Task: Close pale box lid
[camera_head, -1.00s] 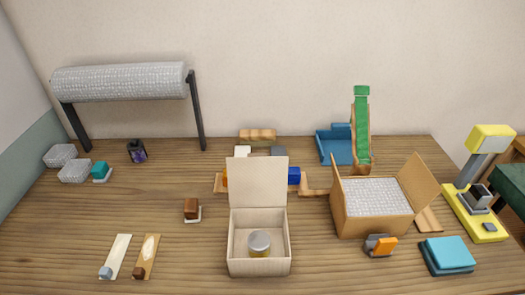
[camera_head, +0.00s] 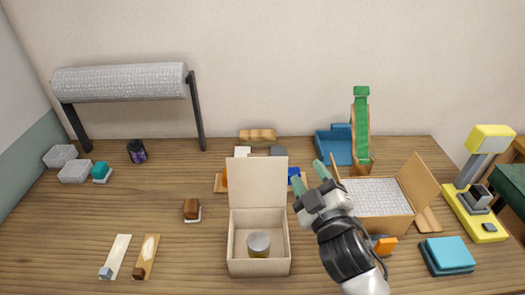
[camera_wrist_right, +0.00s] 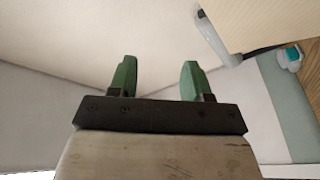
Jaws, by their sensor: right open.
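The pale box (camera_head: 258,266) stands on the table at the front middle, with a grey-topped jar (camera_head: 258,243) inside. Its pale lid (camera_head: 258,182) stands upright at the back edge, open. My right gripper (camera_head: 309,178) is open and empty, just right of the lid and apart from it in the head view. Its green fingers also show spread in the right wrist view (camera_wrist_right: 157,78), with nothing between them. A pale panel fills the upper right of that view; I cannot tell for sure that it is the lid. My left gripper is out of view.
A cardboard carton (camera_head: 385,230) with open flaps stands right of the box, partly behind my right arm. A blue base with a green slide (camera_head: 361,120) stands behind. A brown block (camera_head: 191,208) lies to the left. The table between this block and the box is clear.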

